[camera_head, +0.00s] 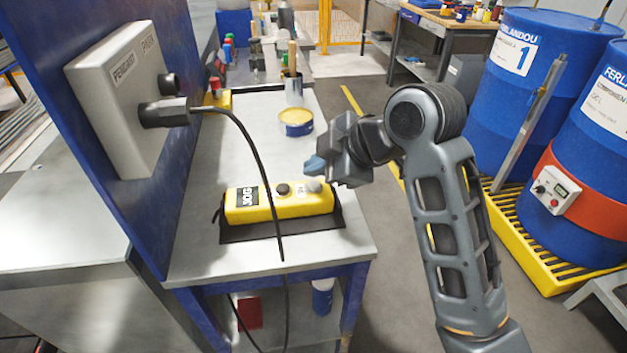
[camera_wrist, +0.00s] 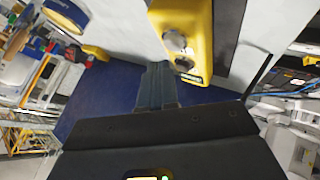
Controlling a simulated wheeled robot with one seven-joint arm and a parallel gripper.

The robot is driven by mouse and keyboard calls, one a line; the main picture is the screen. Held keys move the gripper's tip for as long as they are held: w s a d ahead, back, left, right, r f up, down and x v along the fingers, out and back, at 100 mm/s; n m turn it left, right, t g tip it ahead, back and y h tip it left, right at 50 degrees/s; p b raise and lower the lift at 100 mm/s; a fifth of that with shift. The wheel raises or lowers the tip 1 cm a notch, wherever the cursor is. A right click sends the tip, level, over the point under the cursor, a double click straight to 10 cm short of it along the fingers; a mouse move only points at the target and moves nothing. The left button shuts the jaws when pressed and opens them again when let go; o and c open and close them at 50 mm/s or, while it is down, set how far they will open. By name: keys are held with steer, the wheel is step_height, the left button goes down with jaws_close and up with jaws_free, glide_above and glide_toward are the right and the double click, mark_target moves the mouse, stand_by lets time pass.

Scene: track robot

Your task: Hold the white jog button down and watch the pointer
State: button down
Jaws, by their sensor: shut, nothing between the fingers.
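A yellow control box (camera_head: 245,213) marked JOG lies on a dark mat (camera_head: 262,233) on the bench. On its top are a dark button (camera_head: 283,189) and a pale grey-white button (camera_head: 313,187) nearer the right end. My gripper (camera_head: 314,165) is shut and empty, its blue fingertips just above the pale button's end of the box. In the wrist view the shut fingers (camera_wrist: 157,72) point at the yellow box (camera_wrist: 200,30), close beside a round pale button (camera_wrist: 174,41). I cannot tell whether they touch it. I make out no pointer.
A black cable crosses in front of the yellow box from a grey panel box (camera_head: 115,95) on the blue wall. A yellow-banded tin (camera_head: 296,123) and a brush pot (camera_head: 293,90) stand behind. Blue drums (camera_head: 505,95) stand on the right.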

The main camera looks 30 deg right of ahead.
mark_target(317, 186)
steer(key=shift+r+p, duration=2.3)
steer(key=shift+r, duration=0.25)
steer(key=shift+f, duration=0.1)
